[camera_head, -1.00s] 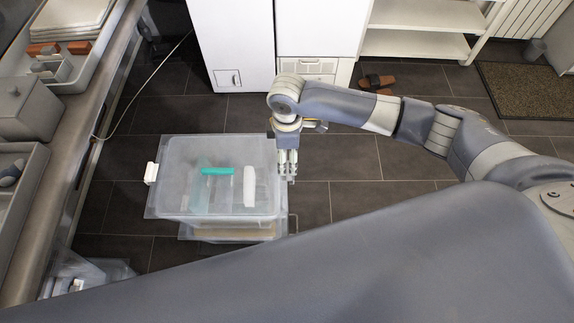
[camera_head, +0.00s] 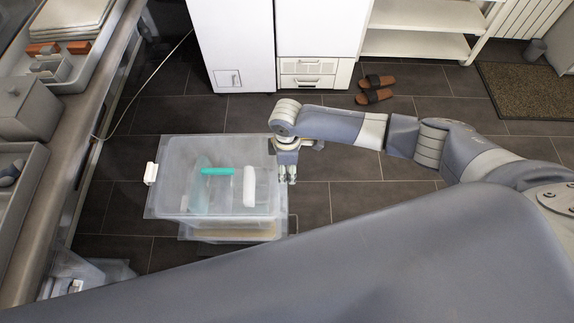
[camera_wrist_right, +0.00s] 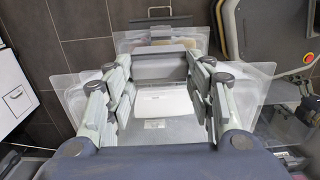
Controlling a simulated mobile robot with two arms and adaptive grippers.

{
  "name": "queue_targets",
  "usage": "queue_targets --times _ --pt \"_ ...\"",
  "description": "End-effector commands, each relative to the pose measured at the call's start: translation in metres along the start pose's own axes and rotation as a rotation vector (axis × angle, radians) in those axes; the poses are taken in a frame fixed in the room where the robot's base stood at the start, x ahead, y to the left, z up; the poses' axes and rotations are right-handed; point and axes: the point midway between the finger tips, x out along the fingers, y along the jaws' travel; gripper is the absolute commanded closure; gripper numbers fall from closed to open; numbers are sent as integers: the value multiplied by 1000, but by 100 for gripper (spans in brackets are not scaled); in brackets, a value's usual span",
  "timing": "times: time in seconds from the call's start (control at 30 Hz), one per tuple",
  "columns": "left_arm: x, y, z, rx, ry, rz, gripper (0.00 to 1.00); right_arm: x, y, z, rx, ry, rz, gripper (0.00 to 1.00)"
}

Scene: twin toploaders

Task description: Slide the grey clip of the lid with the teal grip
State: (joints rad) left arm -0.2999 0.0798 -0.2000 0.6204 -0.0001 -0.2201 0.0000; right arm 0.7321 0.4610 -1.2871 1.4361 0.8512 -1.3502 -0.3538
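A clear plastic box with a translucent lid (camera_head: 180,150) stands on the floor. The lid bears a teal grip (camera_head: 217,171) and a white block (camera_head: 249,187). A white clip (camera_head: 151,173) sits on its left edge. A small dark grey piece, perhaps the grey clip (camera_head: 272,146), shows at the right edge near the back corner. My right gripper (camera_head: 287,175) is just right of that edge, pointing down. In the right wrist view its fingers (camera_wrist_right: 165,68) are spread, with a grey surface beyond the gap; contact cannot be told. My left gripper is out of view.
Another clear container (camera_head: 232,231) shows under the front of the box. A grey counter (camera_head: 75,150) runs along the left. White cabinets (camera_head: 232,45) stand behind, with brown sandals (camera_head: 375,96) nearby. The tiled floor right of the box is mostly clear.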

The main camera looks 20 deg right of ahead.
Motion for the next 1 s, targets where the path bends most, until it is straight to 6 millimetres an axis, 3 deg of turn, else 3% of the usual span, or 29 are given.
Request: queue_targets --times 0.03,0.1,0.47,0.7,0.73,0.8,1.0 --pt "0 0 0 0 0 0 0 0 0 0 0 0 -1 80" --pt "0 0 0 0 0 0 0 0 0 0 1 0 -1 94" --pt "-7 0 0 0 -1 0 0 0 -1 -20 2 1 -3 94" --pt "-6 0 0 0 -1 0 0 0 0 -20 1 0 -2 94" --pt "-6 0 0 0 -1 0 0 0 0 -20 1 0 -2 45" --pt "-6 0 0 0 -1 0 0 0 0 -20 1 0 -2 30" --pt "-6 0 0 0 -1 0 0 0 0 -20 1 0 -1 30"
